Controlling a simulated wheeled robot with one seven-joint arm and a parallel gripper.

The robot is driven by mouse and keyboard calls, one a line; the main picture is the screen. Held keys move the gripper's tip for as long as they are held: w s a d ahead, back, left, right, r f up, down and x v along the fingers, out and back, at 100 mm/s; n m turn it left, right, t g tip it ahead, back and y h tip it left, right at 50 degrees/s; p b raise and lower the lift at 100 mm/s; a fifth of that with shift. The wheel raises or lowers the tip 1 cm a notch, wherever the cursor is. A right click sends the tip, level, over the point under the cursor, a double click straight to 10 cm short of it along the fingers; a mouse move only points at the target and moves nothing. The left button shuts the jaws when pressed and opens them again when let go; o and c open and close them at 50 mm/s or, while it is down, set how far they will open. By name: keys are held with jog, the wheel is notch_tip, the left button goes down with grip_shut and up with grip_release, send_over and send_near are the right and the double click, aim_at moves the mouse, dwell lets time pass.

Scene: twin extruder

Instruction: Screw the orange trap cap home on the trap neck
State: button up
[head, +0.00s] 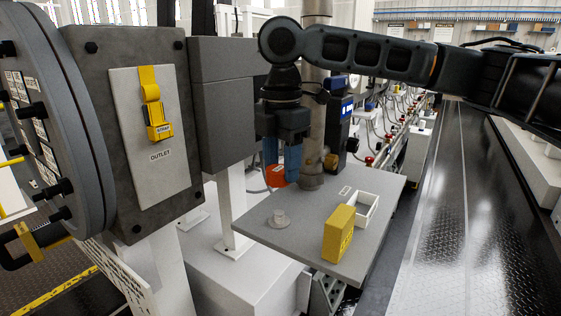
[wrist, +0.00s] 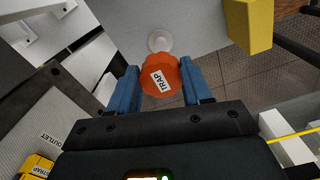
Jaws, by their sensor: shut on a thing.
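The orange cap (wrist: 161,82), with a white TRAP label, sits between the blue fingers of my gripper (wrist: 160,76) in the wrist view. My gripper (head: 281,168) is shut on it and points down in the head view. There the orange cap (head: 275,177) shows partly behind the fingers, above the back of the grey table. A short pale stub on a round base, which looks like the trap neck (head: 279,218), stands upright on the table, nearer the camera. In the wrist view the trap neck (wrist: 160,40) lies just beyond the cap, apart from it.
The grey table (head: 310,246) also bears a yellow block (head: 339,234) and an open white box (head: 364,210) to the right of the neck. A metal column (head: 313,145) rises behind. The grey machine with its OUTLET plate (head: 150,185) stands left.

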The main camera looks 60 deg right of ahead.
jog(key=shift+f, duration=0.15)
jog(key=b, duration=0.6)
send_over(282, 211)
notch_tip(282, 211, down, 6)
jog(key=shift+r, duration=0.25)
jog(key=shift+r+p, duration=0.1)
jog(key=shift+p, duration=0.55)
jog(key=shift+f+b, duration=0.55)
jog(key=shift+f, duration=0.9)
dwell(0.5)
